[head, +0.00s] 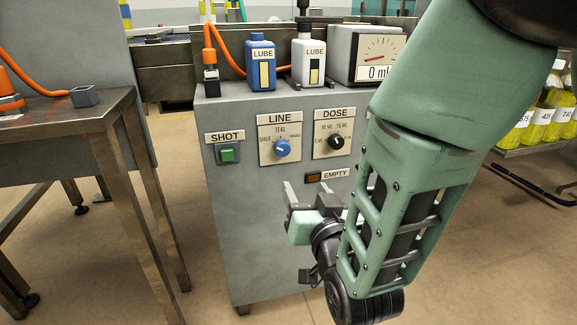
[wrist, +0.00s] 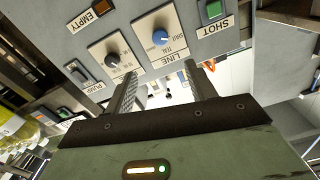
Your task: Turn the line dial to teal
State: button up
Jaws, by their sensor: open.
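The line dial (head: 282,148) is a round blue knob on a pale plate marked LINE, on the front of the grey cabinet. TEAL is printed above the knob, with SHUT at its left and a small label at its right. The knob's white mark seems to lie toward the SHUT side, but is too small to read surely. The dial also shows upside down in the wrist view (wrist: 160,38). My gripper (head: 307,187) is open and empty, below the dial and apart from it. Its fingers also show in the wrist view (wrist: 161,75).
The grey cabinet (head: 245,215) also bears a green SHOT button (head: 227,154), a black DOSE dial (head: 335,142) and an EMPTY lamp (head: 313,178). A blue bottle (head: 261,65), a white bottle (head: 307,62) and a gauge stand on top. A steel table (head: 75,118) stands at left.

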aim_at(284, 150)
jog(key=b+x, duration=0.2)
jog(key=x, duration=1.5)
jog(key=shift+w, duration=0.1)
jog(key=c, duration=1)
